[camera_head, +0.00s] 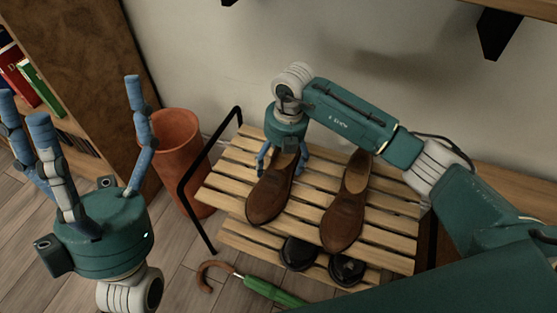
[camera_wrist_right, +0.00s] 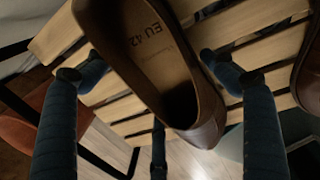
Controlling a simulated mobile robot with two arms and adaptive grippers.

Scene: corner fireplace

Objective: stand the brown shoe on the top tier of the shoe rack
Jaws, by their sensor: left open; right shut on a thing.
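Two brown shoes are on the slatted wooden top tier of the shoe rack (camera_head: 395,219). My right gripper (camera_head: 283,163) is shut on the left brown shoe (camera_head: 267,199), with its fingers around the heel end. This shoe is upright, at or just above the slats; exact contact is unclear. In the right wrist view the held shoe (camera_wrist_right: 150,55) lies between the fingers, its insole marked "EU 42". The other brown shoe (camera_head: 345,205) stands to its right, toe forward. My left gripper (camera_head: 82,105) is open and empty, pointing up at the far left.
Black shoes (camera_head: 347,269) sit on the lower tier. A green umbrella (camera_head: 270,291) with a brown handle lies in front of the rack. A terracotta pot (camera_head: 177,140) stands left of it, by a bookcase (camera_head: 85,65). A shelf with dark brackets (camera_head: 497,35) is overhead.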

